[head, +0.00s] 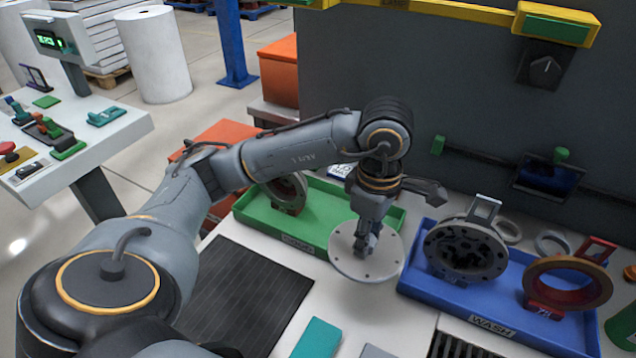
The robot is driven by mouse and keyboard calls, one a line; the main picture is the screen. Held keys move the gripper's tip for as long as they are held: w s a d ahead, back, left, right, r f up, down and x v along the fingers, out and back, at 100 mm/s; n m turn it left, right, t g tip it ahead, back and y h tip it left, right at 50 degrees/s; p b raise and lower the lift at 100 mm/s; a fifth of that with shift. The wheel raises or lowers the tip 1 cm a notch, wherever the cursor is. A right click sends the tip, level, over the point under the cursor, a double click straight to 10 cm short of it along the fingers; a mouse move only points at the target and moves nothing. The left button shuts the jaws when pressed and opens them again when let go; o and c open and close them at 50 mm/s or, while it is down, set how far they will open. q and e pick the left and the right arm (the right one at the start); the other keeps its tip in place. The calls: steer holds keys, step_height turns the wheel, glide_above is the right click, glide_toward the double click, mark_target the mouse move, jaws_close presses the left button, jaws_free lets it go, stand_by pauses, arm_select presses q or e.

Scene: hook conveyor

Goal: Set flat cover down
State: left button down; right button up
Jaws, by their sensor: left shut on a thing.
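The flat cover (347,268) is a round, light grey disc with small holes near its rim. My left gripper (366,243) points down and is shut on the cover near its middle. The cover shows in front of the right end of the green tray (312,215) and over the white table between the two trays. I cannot tell whether it touches the table. The gripper's fingers hide part of its centre. My right gripper is not in view.
The blue tray (420,292), labelled WASH, holds a dark flanged part (466,250) and a rust-brown ring part (567,283). A ring part (287,192) stands in the green tray. A black ribbed mat (245,292) and a teal block (317,338) lie in front.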

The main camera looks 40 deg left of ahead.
arm_select(q)
steer(key=shift+w+a+f+n, duration=0.2)
steer(key=shift+w+a+n, duration=0.15)
steer(key=shift+w, duration=0.1)
steer(key=shift+w+a+f+n, duration=0.2)
steer(key=shift+w+a+n, duration=0.15)
steer(key=shift+w, duration=0.1)
steer(key=w+a+f, duration=0.3)
steer(key=w, duration=0.1)
steer(key=w+a+f+p, duration=0.1)
steer(key=w+a+f, duration=0.3)
steer(key=shift+f+p, duration=0.3)
steer(key=shift+w+a+f, duration=0.4)
steer(key=shift+w+f, duration=0.1)
steer(key=shift+f, duration=0.2)
step_height(320, 180, down, 2)
steer(key=shift+f+p, duration=0.1)
steer(key=shift+p, duration=0.55)
steer(key=shift+f, duration=0.35)
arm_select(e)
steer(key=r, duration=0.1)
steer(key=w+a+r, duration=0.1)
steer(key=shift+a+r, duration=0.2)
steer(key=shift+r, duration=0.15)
arm_select(q)
steer(key=shift+f, duration=0.1)
